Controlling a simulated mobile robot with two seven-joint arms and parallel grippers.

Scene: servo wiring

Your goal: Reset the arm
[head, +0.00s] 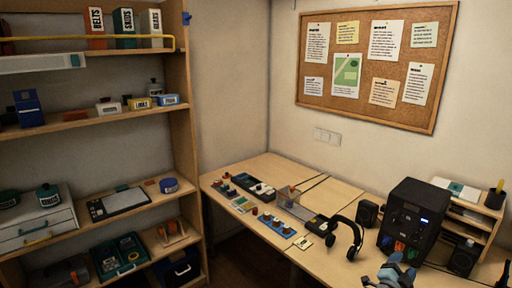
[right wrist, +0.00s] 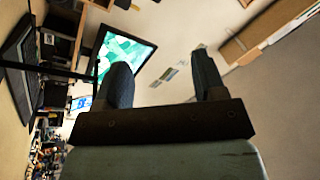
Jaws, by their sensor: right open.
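My right gripper (head: 403,262) shows at the bottom edge of the head view, in front of the black box on the desk. In the right wrist view its two dark fingers (right wrist: 162,70) stand well apart with nothing between them. The wooden desk (head: 329,206) runs along the wall. On it lie a blue strip with several knobs (head: 276,224), a dark device (head: 253,186) and a small clear box with a red part (head: 288,195).
Black headphones (head: 345,237) and a black box with a small display (head: 413,220) stand on the desk's right half. A wooden shelf unit (head: 189,130) with boxes and tools stands at left. A cork board (head: 377,66) hangs on the wall. A screen (right wrist: 122,52) shows in the wrist view.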

